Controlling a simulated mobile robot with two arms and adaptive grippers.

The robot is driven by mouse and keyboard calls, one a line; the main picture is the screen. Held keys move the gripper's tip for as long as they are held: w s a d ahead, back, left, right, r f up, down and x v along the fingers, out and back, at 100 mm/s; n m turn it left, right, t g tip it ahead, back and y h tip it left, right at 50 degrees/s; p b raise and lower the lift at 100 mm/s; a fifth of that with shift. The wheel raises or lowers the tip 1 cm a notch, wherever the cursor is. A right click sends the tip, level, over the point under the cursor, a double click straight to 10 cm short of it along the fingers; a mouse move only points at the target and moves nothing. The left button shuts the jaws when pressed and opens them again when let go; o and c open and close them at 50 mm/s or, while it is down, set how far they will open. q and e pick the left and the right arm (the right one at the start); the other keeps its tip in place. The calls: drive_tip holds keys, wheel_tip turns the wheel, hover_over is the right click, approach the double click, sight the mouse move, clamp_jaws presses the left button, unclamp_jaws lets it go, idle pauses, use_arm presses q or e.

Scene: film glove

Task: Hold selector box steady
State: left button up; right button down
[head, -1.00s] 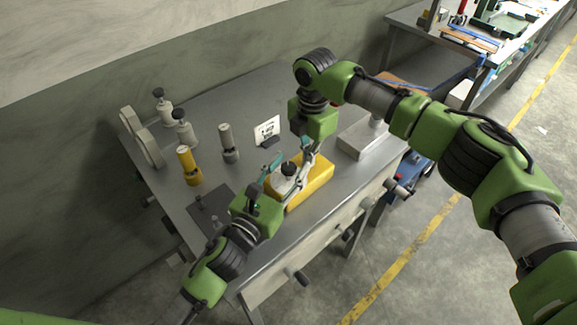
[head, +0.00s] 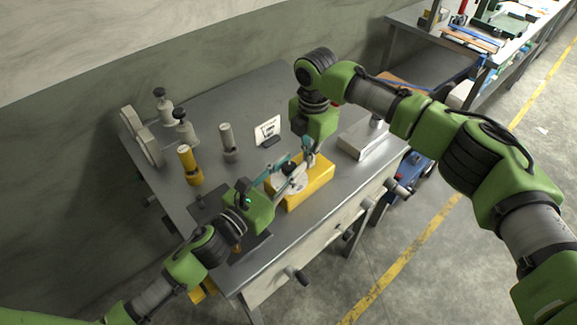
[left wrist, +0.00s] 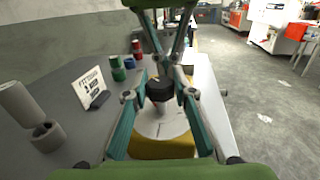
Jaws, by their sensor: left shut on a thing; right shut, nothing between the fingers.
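The selector box (head: 318,184) is a yellow box with a pale round dial on top, on the grey bench near its front edge. It also shows in the left wrist view (left wrist: 160,147), with a black knob (left wrist: 159,91) above the dial. My left gripper (head: 288,168) reaches in from the left over the box. In the left wrist view its teal fingers stand on both sides of the knob and are shut on it. My right gripper (head: 304,158) points down from above at the box's back side, shut and empty. The fingers partly hide the knob and dial.
A white card (head: 267,130) stands behind the box. A yellow cylinder (head: 189,165) and a grey cylinder (head: 228,142) stand to the left. A pale block (head: 362,140) lies to the right. A dark flat plate lies under my left arm. The bench's back middle is clear.

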use_arm(q)
drive_tip(key=m+g+h, duration=0.6)
drive_tip(key=g, duration=0.1)
drive_tip(key=shift+d+m+g+h, duration=0.1)
drive_tip(key=shift+m+g+h, duration=0.7)
drive_tip(key=shift+m+g, duration=1.1)
drive_tip(key=shift+s+g, duration=0.15)
drive_tip(key=shift+g, duration=0.55)
drive_tip(key=o, duration=1.1)
drive_tip(key=shift+d, duration=0.15)
drive_tip(key=shift+a+f+n, duration=0.1)
drive_tip(key=shift+a+n, duration=0.2)
drive_tip(key=shift+a, duration=0.25)
drive_tip(key=a, duration=0.3)
drive_tip(key=s+a, duration=0.1)
drive_tip(key=a, duration=0.3)
drive_tip(key=s+a, duration=0.1)
drive_tip(key=a, duration=0.3)
